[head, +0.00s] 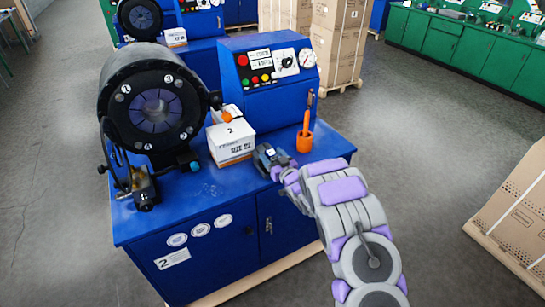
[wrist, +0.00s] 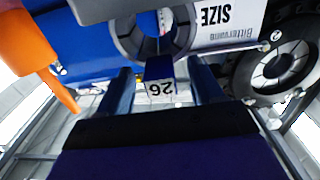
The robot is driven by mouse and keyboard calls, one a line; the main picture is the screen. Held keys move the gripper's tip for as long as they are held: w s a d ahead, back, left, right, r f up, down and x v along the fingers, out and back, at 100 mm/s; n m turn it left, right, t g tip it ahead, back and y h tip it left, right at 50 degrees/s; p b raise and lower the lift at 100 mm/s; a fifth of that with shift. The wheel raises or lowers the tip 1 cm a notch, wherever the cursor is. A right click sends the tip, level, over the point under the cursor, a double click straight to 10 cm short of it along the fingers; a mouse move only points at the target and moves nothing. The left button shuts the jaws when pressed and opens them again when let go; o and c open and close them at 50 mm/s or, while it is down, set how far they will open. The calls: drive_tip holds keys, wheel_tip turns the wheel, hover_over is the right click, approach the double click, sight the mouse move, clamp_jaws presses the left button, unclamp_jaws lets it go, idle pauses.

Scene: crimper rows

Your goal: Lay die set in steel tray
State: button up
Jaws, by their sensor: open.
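In the wrist view the die set shows as a grey ring of segments (wrist: 128,36) with a blue block in front, its white tag reading 26 (wrist: 160,88). My gripper (wrist: 160,69) is open, with one dark blue finger on each side of the block; I see no grip on it. In the head view my gripper (head: 272,160) is over the right part of the blue bench top, right of the white SIZE box (head: 231,144). There the die set is hard to tell apart from the gripper. I cannot make out a steel tray in either view.
A large crimper (head: 155,100) stands on the left of the blue bench (head: 195,208). A control box (head: 270,72) is behind the white box. The front left of the bench top is mostly clear.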

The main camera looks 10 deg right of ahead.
drive_tip(key=p+v, duration=0.2)
drive_tip(key=v, duration=1.5)
drive_tip(key=shift+s, duration=0.15)
drive_tip(key=shift+d, duration=0.1)
drive_tip(key=d+r+g+h, duration=0.4)
drive_tip(key=d+r+h, duration=0.1)
drive_tip(key=d+h, duration=0.1)
drive_tip(key=s+d+r+m+g+h, duration=0.25)
drive_tip(key=s+r+g, duration=0.25)
drive_tip(key=s, duration=0.4)
drive_tip(key=s+a+r+g+y, duration=0.1)
drive_tip(key=s+a+r+g, duration=0.2)
drive_tip(key=s, duration=0.9)
drive_tip(key=s+a+r+g+y, duration=0.1)
drive_tip(key=s+a+r+g, duration=0.1)
drive_tip(key=s+a, duration=0.5)
drive_tip(key=s+a+r+m+g+y, duration=0.1)
drive_tip(key=s+a+r+g, duration=0.2)
drive_tip(key=s, duration=1.4)
drive_tip(key=shift+s+a+r+g, duration=0.3)
drive_tip(key=shift+a+g, duration=0.7)
drive_tip(key=shift+a, duration=0.2)
